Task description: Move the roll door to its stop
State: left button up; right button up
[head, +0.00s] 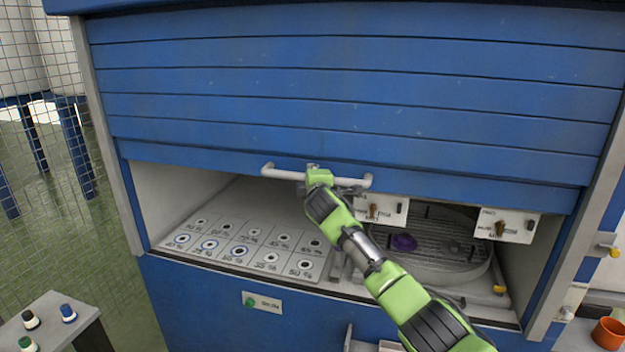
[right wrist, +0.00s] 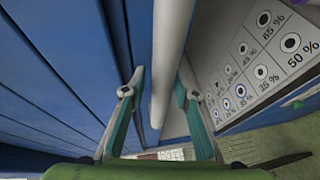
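The blue roll door (head: 350,95) is partly raised. Its lower edge hangs over the top of the cabinet opening, and a pale bar handle (head: 352,181) runs along that edge. My right gripper (head: 313,168) is at the left part of this handle. In the right wrist view the handle bar (right wrist: 168,60) runs between the two teal fingers of my right gripper (right wrist: 161,85). The fingers are apart, with a narrow gap showing on the left side of the bar, so they look open around it. My left gripper is in neither view.
Inside the opening are a panel of labelled holes (head: 283,225), a round turntable (head: 455,262) with a purple piece (head: 404,242), and two switch plates. A small side table (head: 45,315) stands lower left. A wire-mesh fence (head: 35,50) is at left, and an orange cup (head: 609,333) lower right.

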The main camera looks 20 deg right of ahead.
jog(key=shift+f, duration=0.1)
jog(key=shift+s, duration=0.25)
jog(key=v, duration=1.1)
jog(key=shift+s, duration=0.25)
